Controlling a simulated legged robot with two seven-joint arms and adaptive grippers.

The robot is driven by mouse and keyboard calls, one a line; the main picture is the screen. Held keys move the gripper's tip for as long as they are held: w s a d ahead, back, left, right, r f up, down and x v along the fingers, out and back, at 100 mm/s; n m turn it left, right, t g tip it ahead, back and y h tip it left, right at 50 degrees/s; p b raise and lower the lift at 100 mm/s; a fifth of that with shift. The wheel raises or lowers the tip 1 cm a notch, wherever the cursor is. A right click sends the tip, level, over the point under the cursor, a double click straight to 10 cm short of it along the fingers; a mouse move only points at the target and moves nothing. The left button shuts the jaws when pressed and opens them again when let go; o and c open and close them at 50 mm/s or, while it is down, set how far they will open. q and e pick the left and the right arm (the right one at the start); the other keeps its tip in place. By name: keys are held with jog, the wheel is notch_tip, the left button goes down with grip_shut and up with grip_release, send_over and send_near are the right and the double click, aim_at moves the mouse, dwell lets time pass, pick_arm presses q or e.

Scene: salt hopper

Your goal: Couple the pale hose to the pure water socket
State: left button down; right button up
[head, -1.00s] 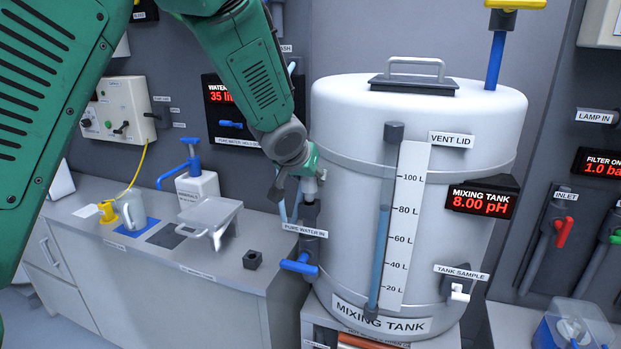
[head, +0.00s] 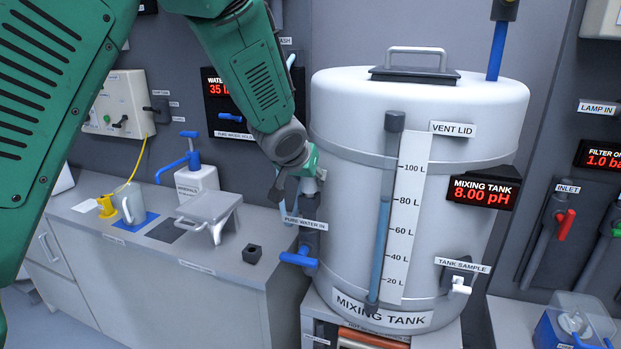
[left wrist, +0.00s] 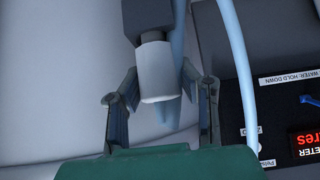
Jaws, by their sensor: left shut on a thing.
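My left gripper (head: 292,190) is at the left side of the white mixing tank (head: 350,150), just above the PURE WATER IN label (head: 305,222). In the left wrist view the gripper (left wrist: 160,112) is shut on the pale hose, with a white cylindrical end piece (left wrist: 155,72) between its fingers. The pale hose (left wrist: 238,60) runs down the right of that view. A dark fitting (left wrist: 148,15) lines up with the white piece; I cannot tell whether they are joined. The pure water socket is mostly hidden behind the gripper and label. My right gripper is not in view.
A blue valve handle (head: 299,260) sticks out below the label. The counter at left holds a grey stand (head: 208,205), a small black block (head: 252,254) and a white pump bottle (head: 197,183). A tank sample tap (head: 459,286) is at the tank's lower right.

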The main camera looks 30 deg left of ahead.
pick_arm(q)
jog(key=shift+f+b, duration=0.35)
jog(key=shift+f, duration=0.2)
jog(key=c, duration=1.1)
grip_release()
jog(key=o, duration=0.5)
jog(key=shift+a, duration=0.1)
jog(key=shift+c, duration=0.2)
jog(key=shift+r, duration=0.1)
jog(key=shift+s+d+r+p, duration=0.2)
jog(key=shift+s+r+p, duration=0.2)
jog(key=shift+r, duration=0.1)
jog(key=p+v, duration=0.2)
jog(key=v, duration=0.2)
jog(key=shift+s+r, duration=0.2)
jog(key=shift+s, duration=0.1)
